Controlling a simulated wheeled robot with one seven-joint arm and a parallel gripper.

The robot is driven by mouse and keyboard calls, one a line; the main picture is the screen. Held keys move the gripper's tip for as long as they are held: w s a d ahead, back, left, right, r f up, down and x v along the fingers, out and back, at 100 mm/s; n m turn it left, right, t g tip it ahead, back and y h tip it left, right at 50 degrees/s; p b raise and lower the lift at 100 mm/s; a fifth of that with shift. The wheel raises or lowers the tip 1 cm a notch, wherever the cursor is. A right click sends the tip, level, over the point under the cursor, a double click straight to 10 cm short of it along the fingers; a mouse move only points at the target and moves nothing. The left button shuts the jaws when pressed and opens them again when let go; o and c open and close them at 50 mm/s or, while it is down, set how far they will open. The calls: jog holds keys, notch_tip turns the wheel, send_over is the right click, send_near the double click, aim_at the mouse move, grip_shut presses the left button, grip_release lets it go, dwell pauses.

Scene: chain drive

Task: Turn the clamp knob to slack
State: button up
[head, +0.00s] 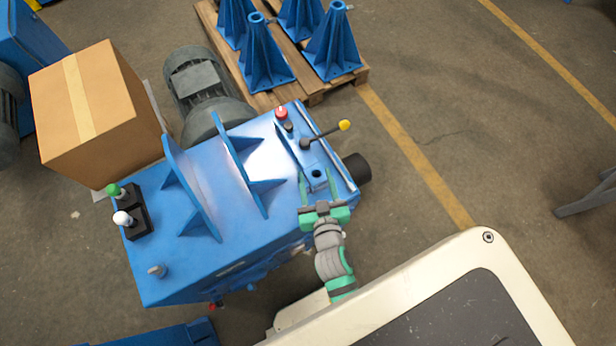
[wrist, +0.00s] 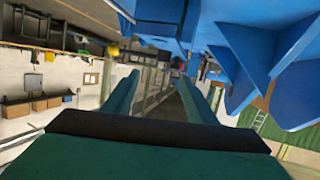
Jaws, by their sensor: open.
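No part is clearly marked as the clamp knob. On the blue machine (head: 205,262), candidates are a small grey knob (head: 157,271) near the front left corner and a black lever with a yellow ball (head: 344,125) at the right end. My gripper (head: 318,178) is at the machine's right end, below the lever in the head view, with its fingers apart. In the wrist view my gripper (wrist: 158,76) is open with nothing between the fingers. Blue machine parts (wrist: 245,60) show upside down at the top right. The head view does not show whether the fingers touch the machine.
Blue ribs (head: 190,190) rise from the top. A cardboard box (head: 95,115) and grey motor (head: 200,85) stand behind.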

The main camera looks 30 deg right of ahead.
jog(key=shift+n+y, duration=0.6)
jog(key=shift+y, duration=0.2)
jog(key=shift+s+a+r, duration=0.1)
jog(key=shift+s+a, duration=0.8)
jog(key=shift+a, duration=0.2)
jog(key=shift+s+a+r, duration=0.1)
jog(key=shift+s+a, duration=0.75)
jog(key=shift+a, duration=0.25)
jog(key=shift+s, duration=0.2)
jog(key=s+a+r+y, duration=0.1)
jog(key=s+a+r, duration=0.3)
jog(key=s+a, duration=0.2)
jog(key=s+a+r+n+t+y, duration=0.1)
jog(key=s+a+r+y, duration=0.1)
jog(key=s+a+r, duration=0.2)
jog(key=s+a, duration=0.3)
jog(key=shift+a+r+n+t, duration=0.2)
jog(key=shift+r+n+t, duration=0.05)
jog(key=shift+n+t, duration=0.05)
jog(key=shift+s, duration=0.15)
jog(key=shift+s, duration=0.1)
